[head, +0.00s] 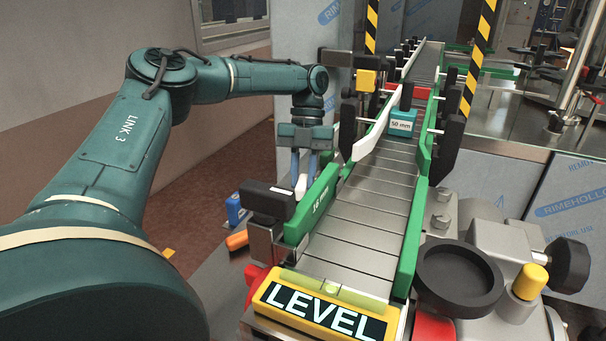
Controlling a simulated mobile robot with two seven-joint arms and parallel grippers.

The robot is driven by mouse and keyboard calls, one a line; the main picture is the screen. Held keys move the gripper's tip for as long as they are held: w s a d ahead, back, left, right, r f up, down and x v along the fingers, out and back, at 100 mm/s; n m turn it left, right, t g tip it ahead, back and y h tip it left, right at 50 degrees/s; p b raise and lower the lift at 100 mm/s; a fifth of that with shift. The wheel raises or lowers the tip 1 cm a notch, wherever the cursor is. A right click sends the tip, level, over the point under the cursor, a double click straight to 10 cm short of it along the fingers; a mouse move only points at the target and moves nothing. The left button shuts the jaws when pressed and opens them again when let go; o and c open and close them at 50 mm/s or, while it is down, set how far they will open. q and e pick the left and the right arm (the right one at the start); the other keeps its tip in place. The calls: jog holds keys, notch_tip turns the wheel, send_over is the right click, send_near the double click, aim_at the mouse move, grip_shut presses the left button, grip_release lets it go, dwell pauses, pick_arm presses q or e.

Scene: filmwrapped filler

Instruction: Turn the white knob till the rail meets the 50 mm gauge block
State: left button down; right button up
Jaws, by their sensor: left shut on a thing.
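The teal gauge block (401,128), marked 50 mm, stands on the slatted conveyor (372,215) with a dark grip on top. A white rail (377,127) runs along the conveyor's left side, close to the block's left face; I cannot tell whether they touch. My left gripper (303,178) points down left of the conveyor, outside the green side wall (318,207). It is shut on the white knob (301,187), which is mostly hidden by the fingers and shows as a small pale part. My right gripper is not in view.
A yellow LEVEL sign (325,309) with a bubble vial crosses the conveyor's near end. A black dish (458,277) and a black knob (567,265) stand at right. Black brackets line both sides. Striped posts (476,55) rise behind.

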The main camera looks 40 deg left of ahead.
pick_arm(q)
jog(key=c, duration=1.3)
grip_release()
jog(key=shift+p+v, duration=0.3)
jog(key=shift+v, duration=3.45)
jog(key=shift+o, duration=0.2)
